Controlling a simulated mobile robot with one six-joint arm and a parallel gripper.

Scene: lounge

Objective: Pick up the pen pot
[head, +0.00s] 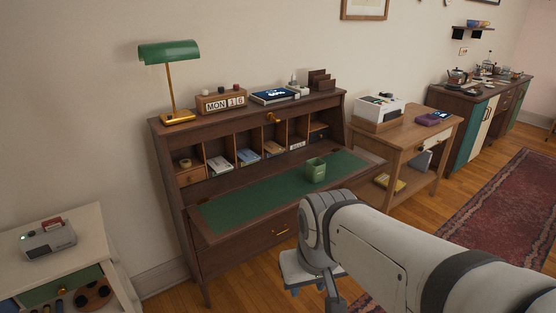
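A small green pot (316,170), which looks like the pen pot, stands upright on the green writing surface (250,202) of the open desk. No pens can be made out in it. My gripper (333,299) is low in the head view, in front of the desk and below the level of its top. It is apart from the pot. Its fingers are cut off by the lower edge of the picture, so their opening cannot be made out.
A green banker's lamp (169,52), block calendar (221,101) and books stand on the desk's top shelf. Cubbyholes behind the pot hold papers. A side table (430,122) with a white machine (377,107) stands right. The writing surface left of the pot is clear.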

